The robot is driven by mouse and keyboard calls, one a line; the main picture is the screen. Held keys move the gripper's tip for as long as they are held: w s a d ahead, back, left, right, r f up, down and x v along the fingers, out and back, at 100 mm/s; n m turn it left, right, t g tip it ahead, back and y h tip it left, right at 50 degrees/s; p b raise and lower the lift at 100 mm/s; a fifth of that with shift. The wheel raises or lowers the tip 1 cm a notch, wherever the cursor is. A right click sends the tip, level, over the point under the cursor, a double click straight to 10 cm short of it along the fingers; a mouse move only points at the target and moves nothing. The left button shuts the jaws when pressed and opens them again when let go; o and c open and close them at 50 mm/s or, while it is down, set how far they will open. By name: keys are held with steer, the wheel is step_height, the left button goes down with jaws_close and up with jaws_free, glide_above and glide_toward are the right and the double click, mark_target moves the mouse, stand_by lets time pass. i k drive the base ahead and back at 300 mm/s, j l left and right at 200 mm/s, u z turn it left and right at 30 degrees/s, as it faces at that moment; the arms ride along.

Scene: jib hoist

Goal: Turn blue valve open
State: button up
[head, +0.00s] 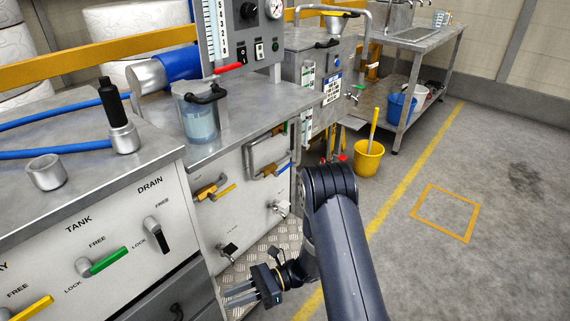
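A thin blue lever (283,170) sits at the upper right of the white front panel (240,232) on the middle cabinet, beside a metal bracket and a small brown block.
The left cabinet has a green TANK lever (108,261), a black DRAIN lever (158,234) and a yellow lever (33,308). A yellow bucket (369,158) stands on the floor. The floor at right is clear.

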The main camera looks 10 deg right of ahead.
mark_target(286, 168)
steer(key=i+l+u, duration=0.1)
steer(key=i+l, duration=0.15)
steer(key=i+l+u, duration=0.1)
steer(key=l, duration=0.35)
steer(key=i+l+u, duration=0.1)
steer(key=i+l, duration=0.25)
steer(key=i+l+u, duration=0.15)
steer(key=l, duration=0.25)
steer(key=i+l+u, duration=0.1)
steer(key=l, duration=0.3)
steer(key=i+l+u, duration=0.25)
steer(key=i+l, duration=0.75)
steer(key=l, duration=0.15)
